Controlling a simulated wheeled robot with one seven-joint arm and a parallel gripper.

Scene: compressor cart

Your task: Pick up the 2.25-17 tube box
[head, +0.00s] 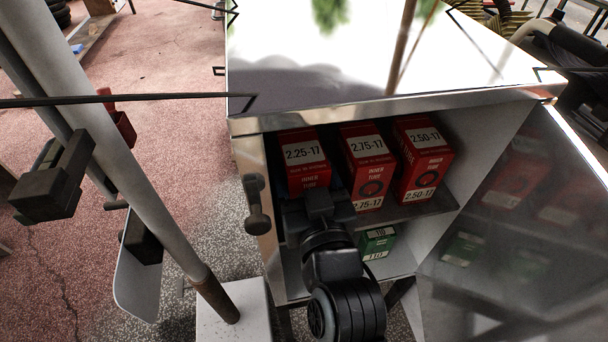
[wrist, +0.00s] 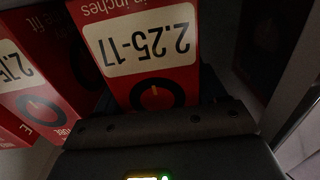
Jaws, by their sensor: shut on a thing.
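The red 2.25-17 tube box (head: 304,158) stands upright at the left end of the cart's upper shelf, its white label facing out. My gripper (head: 318,200) reaches into the open cart and is shut on the lower part of this box. In the wrist view the 2.25-17 tube box (wrist: 140,48) appears upside down, close in front of my gripper (wrist: 160,115). The fingertips are hidden, and I cannot tell whether the box is clear of the shelf.
The red 2.75-17 box (head: 368,165) and 2.50-17 box (head: 423,160) stand to the right on the same shelf (head: 420,210). A green box (head: 378,242) sits below. The shiny cart top (head: 350,70) overhangs the opening. A door handle (head: 257,205) is at the left.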

